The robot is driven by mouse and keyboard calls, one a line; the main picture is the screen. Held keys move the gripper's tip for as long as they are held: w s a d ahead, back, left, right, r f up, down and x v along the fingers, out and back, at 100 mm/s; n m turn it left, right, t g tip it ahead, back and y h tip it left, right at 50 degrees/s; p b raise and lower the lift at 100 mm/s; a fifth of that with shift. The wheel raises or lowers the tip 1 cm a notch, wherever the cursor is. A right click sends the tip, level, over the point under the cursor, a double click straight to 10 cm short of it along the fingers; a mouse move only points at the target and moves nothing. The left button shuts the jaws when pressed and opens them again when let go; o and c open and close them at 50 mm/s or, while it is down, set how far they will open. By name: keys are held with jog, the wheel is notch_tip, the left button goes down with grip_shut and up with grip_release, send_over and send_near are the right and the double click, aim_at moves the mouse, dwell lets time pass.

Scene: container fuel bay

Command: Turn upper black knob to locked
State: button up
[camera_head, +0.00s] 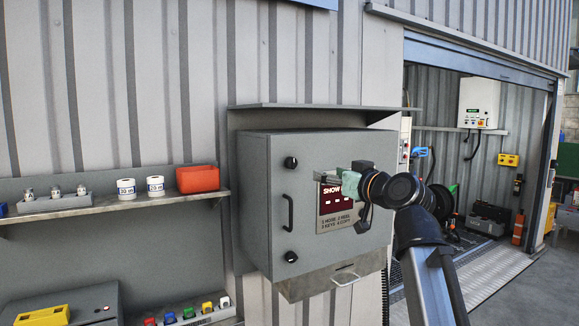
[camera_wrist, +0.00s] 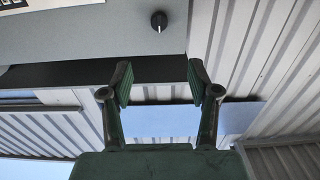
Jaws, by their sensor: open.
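The upper black knob (camera_head: 291,162) is on the grey cabinet door (camera_head: 257,200), above a black handle. It also shows in the wrist view as a black knob (camera_wrist: 159,21) with a pale mark on its face, at the top of the picture, beyond my fingertips. My gripper (camera_head: 322,178) is to the right of the knob in the head view, in front of the sign panel. In the wrist view my gripper (camera_wrist: 160,76) is open, with nothing between its two green-padded fingers. It is apart from the knob.
A lower black knob (camera_head: 290,256) and the door handle (camera_head: 289,212) are on the same door. A hood (camera_head: 310,106) juts out above the cabinet. A shelf (camera_head: 110,208) with white cups and a red bin (camera_head: 198,179) is at left. An open doorway is at right.

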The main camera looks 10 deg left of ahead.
aim_at(293, 164)
jog(key=p+x, duration=0.6)
jog(key=x, duration=1)
jog(key=shift+w, duration=0.25)
jog(key=shift+w+a+f, duration=0.1)
jog(key=shift+w+a, duration=0.15)
jog(key=shift+w, duration=0.05)
grip_shut()
